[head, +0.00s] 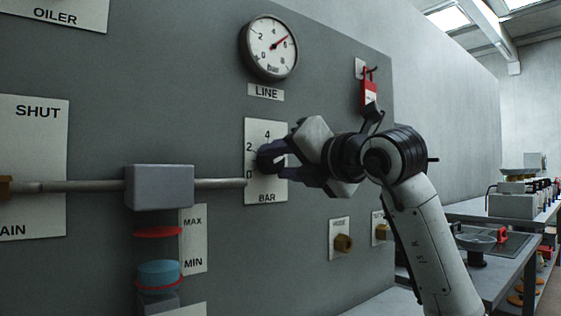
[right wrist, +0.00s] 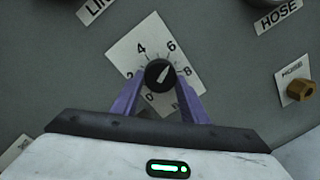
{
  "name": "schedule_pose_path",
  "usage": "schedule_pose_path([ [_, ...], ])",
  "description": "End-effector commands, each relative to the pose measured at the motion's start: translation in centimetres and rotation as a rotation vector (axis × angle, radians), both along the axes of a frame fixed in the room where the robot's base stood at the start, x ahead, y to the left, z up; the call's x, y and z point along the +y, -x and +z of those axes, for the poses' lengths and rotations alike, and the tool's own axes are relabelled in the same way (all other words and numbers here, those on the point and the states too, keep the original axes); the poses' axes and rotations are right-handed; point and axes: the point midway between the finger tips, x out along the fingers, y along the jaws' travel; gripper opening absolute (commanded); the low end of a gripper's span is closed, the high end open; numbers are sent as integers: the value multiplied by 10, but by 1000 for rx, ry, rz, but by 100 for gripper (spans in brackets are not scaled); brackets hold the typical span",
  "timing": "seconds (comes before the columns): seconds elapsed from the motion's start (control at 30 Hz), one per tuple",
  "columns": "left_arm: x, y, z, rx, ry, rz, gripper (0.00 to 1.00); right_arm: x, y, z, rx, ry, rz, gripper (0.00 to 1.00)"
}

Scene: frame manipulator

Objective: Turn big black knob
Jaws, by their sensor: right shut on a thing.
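The big black knob (head: 266,158) sits on a white dial plate (head: 258,190) marked with numbers and BAR, on the grey panel. In the right wrist view the knob (right wrist: 157,72) shows a light pointer line slanting up and right, towards the 6. My right gripper (head: 274,158) reaches in from the right and is shut on the knob. In the right wrist view its purple fingers (right wrist: 160,92) stand on both sides of the knob. The fingers partly cover the knob in the head view. My left gripper is not in view.
A round gauge (head: 269,47) labelled LINE is above the dial plate. A pipe with a grey block (head: 160,187) runs to the plate's left. A red padlock (head: 369,92) hangs at upper right. Brass fittings (head: 344,243) stick out lower right. A bench (head: 500,275) stands far right.

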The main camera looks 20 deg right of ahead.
Motion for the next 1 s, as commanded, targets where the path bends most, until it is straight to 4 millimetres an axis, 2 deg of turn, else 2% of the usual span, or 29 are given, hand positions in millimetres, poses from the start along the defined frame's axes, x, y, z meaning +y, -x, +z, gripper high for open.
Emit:
schedule_pose_path([
  [0.2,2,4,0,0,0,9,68,1,0,-1,67,-167,1,18],
  [0.5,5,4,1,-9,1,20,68,1,0,0,123,-324,1,18],
  [1.0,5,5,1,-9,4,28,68,1,0,0,146,-386,0,18],
])
